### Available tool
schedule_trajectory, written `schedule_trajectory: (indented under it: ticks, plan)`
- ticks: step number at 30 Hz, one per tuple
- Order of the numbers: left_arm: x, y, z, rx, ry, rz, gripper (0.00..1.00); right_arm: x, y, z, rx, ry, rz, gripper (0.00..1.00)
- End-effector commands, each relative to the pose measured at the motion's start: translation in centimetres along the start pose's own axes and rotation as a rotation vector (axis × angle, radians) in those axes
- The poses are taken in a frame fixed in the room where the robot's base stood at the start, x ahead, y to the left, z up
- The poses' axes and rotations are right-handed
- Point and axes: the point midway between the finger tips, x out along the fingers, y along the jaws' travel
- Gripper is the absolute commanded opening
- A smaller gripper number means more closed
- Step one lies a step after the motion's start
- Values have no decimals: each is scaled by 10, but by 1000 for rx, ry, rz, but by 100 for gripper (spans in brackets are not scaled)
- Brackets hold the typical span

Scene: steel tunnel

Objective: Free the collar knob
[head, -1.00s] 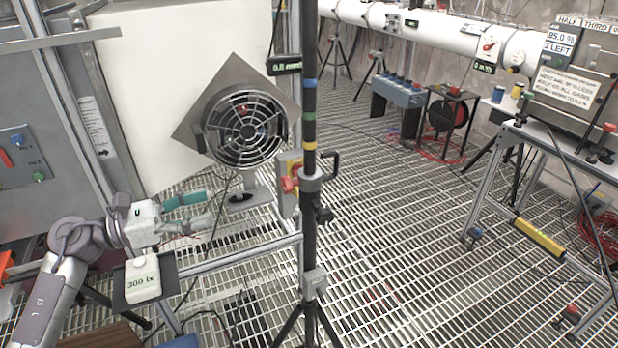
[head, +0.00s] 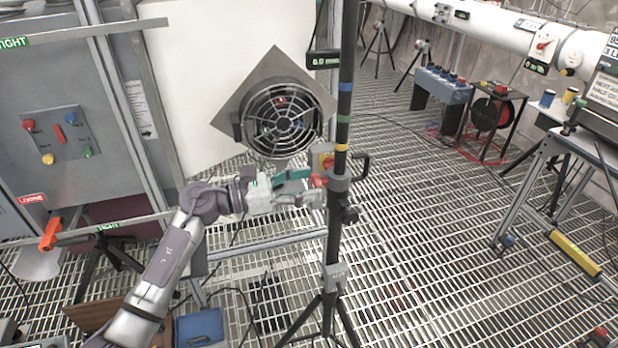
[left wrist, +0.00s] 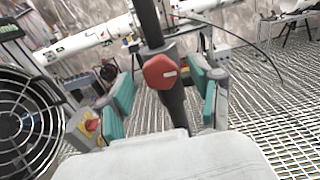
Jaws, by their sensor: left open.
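The collar knob (head: 318,181) is a small red knob on the left side of the dark collar (head: 339,185) on the upright pole. My left gripper (head: 306,187) is open, with teal-padded fingers pointing at the knob from the left. In the left wrist view the pads stand to either side of the knob, with gaps, and do not grip it. My right gripper is not in view.
A round fan guard (head: 283,120) stands behind. The pole (head: 343,110) stands on a tripod (head: 328,312). Open grating floor lies to the right.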

Motion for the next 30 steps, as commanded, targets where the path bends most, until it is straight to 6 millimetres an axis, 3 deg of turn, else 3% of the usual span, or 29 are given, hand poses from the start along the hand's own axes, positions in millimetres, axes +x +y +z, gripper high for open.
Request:
schedule_trajectory:
  ticks: [12,23,30]
  plan:
    - [9,0,0,1,0,0,65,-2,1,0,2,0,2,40]
    - [9,0,0,0,0,0,5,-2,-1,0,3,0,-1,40]
    - [8,0,0,-19,1,0,4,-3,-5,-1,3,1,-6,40]
